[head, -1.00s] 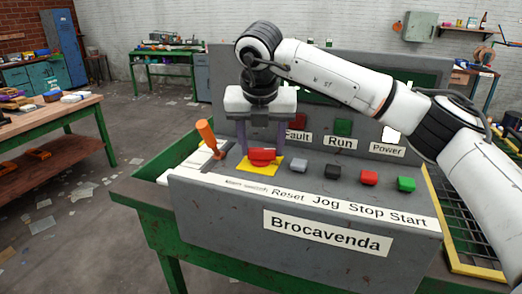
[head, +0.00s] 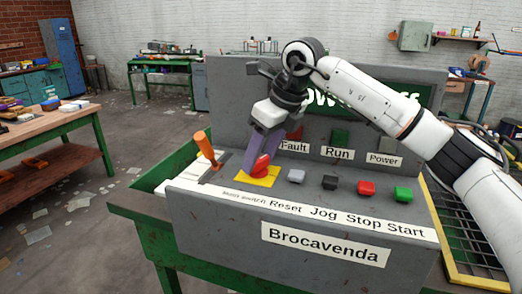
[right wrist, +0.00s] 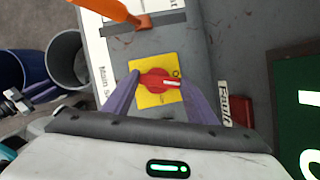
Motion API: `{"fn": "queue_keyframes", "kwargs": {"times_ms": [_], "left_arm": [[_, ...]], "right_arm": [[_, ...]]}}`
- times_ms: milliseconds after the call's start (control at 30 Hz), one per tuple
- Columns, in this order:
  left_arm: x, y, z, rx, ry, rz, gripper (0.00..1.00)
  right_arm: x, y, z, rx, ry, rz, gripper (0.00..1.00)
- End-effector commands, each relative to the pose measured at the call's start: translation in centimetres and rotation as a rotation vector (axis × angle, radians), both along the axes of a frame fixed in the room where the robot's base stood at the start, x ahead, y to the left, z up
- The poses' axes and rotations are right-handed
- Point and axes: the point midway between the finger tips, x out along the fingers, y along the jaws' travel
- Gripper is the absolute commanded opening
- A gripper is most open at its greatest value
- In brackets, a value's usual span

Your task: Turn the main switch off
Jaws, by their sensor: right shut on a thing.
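The main switch is a red knob (head: 260,166) on a yellow plate (head: 257,179), at the left of the grey console's sloping top. My right gripper (head: 257,165) is shut on the knob, its two purple fingers at the knob's sides. The right wrist view also shows the knob (right wrist: 157,81), its white mark pointing right in the picture. A partly hidden letter stands near that edge of the plate. The Power lamp (head: 390,146) looks grey and unlit. The green screen (head: 415,97) shows large white letters, partly hidden by my right arm. My left gripper is out of view.
An orange lever (head: 205,147) stands left of the knob. Grey, black, red and green buttons (head: 403,194) run to its right. Fault (head: 295,132) and Run (head: 339,136) lamps sit behind. A yellow-edged grating (head: 470,235) lies right of the console.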

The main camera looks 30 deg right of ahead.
Motion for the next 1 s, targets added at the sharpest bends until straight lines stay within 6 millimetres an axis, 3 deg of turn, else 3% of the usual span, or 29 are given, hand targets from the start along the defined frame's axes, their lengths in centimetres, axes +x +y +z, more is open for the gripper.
{"fn": "queue_keyframes", "kwargs": {"times_ms": [400,1000], "left_arm": [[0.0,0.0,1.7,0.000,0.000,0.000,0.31],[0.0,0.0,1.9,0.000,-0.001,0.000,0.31]], "right_arm": [[0.2,-0.2,0.2,0.001,0.001,0.271,0.29],[0.2,-0.2,0.1,-0.002,0.000,0.352,0.29]]}}
